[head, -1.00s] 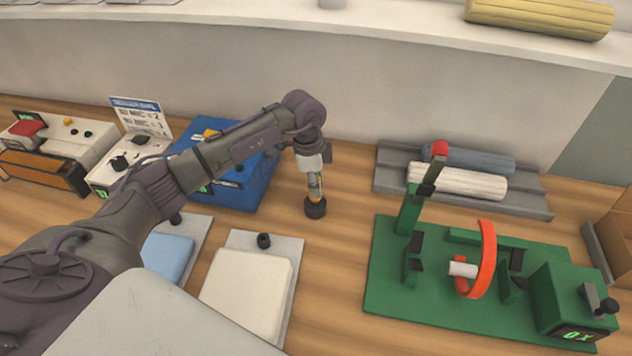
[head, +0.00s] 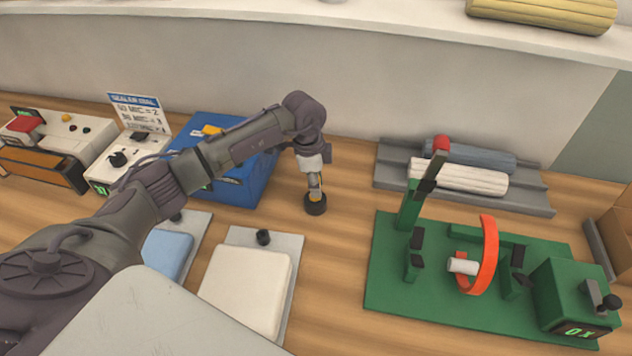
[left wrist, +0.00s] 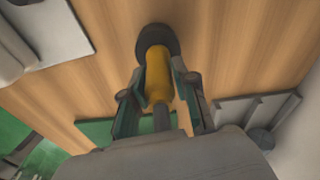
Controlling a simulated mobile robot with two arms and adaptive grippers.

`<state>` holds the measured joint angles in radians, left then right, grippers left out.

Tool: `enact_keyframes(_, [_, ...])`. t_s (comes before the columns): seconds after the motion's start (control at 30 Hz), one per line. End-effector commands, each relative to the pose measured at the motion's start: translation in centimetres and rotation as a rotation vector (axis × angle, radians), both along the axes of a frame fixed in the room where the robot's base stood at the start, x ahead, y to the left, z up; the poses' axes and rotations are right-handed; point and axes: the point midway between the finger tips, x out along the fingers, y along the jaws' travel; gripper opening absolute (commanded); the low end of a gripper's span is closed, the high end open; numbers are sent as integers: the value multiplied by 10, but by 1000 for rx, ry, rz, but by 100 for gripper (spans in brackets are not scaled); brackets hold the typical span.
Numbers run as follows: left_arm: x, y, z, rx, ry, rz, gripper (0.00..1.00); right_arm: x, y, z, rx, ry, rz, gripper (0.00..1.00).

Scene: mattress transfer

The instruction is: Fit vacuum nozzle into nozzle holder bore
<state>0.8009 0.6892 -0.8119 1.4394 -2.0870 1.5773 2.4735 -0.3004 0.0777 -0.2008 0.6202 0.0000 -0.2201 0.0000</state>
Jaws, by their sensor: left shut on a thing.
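My left gripper (head: 315,178) points down over the bare wood in the middle of the head view. It is shut on the yellow vacuum nozzle (left wrist: 159,74), whose yellow body shows between the fingers in the left wrist view. A dark round piece (head: 316,204) sits around or under the nozzle's far end; it also shows in the left wrist view (left wrist: 157,38). I cannot tell whether this is the nozzle holder or part of the nozzle. The bore and the depth of the nozzle in it are hidden. My right gripper is not in view.
A blue box (head: 245,185) stands close left of the gripper. A white mattress (head: 245,290) lies in front. Wood around the dark piece is clear.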

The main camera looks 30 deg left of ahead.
Motion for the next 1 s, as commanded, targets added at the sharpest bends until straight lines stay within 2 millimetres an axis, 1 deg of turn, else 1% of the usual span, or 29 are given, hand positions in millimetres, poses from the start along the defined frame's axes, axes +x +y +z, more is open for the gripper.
enact_keyframes(0.23, [0, 0, -4, 0, 0, 0, 0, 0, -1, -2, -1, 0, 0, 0])
enact_keyframes(0.27, [0, 0, -4, 0, 0, 0, 30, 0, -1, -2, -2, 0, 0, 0])
enact_keyframes(0.4, [0, 0, -4, 0, 0, 0, 53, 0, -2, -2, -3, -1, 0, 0])
enact_keyframes(0.43, [0, 0, -4, 0, 0, 0, 58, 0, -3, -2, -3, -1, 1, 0])
enact_keyframes(0.77, [0, 0, -2, 0, 0, 0, 58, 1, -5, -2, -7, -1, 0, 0])
enact_keyframes(0.87, [0, 2, 7, 0, -1, 0, 58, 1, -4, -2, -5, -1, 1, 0])
enact_keyframes(1.0, [-1, 4, 32, 0, -4, 0, 58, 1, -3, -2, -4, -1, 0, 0])
